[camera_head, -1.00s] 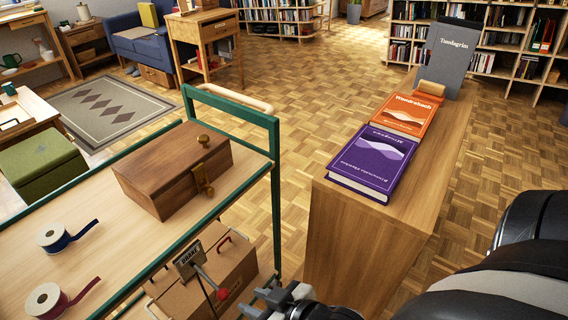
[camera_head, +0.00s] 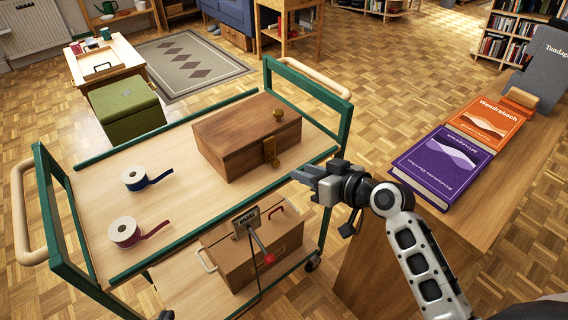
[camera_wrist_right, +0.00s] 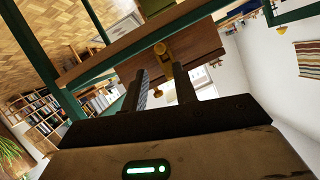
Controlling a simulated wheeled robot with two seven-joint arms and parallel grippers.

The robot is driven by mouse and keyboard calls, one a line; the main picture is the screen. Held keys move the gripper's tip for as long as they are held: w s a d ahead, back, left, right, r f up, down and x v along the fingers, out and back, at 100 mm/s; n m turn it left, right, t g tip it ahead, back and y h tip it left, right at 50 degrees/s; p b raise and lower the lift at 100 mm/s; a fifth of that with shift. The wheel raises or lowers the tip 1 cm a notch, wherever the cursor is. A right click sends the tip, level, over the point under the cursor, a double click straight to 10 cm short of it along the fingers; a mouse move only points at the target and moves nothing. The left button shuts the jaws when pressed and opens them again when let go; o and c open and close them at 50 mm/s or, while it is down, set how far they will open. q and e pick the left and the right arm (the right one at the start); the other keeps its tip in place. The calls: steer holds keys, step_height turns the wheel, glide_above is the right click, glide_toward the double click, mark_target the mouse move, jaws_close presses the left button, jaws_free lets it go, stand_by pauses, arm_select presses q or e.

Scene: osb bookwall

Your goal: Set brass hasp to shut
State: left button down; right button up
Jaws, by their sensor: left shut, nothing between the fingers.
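A brown wooden box (camera_head: 235,140) stands on the top shelf of a green-framed cart, its lid down. I cannot tell the hasp's exact position. My right gripper (camera_head: 302,178) is just right of and in front of the hasp, apart from it. In the right wrist view its fingers (camera_wrist_right: 163,88) are spread and empty, with brass hardware (camera_wrist_right: 167,70) beyond them.
The cart's green rail (camera_head: 190,236) runs along the shelf edge. Two ribbon rolls, blue (camera_head: 135,178) and maroon (camera_head: 124,231), lie left of the box. A cardboard box with a red-knobbed lever is below. A wooden cabinet with books (camera_head: 440,165) stands right.

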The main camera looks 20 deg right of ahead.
mark_target(278, 163)
steer(key=x, duration=0.7)
steer(key=shift+w+a+f, duration=0.15)
steer(key=shift+w, duration=0.2)
jaws_close()
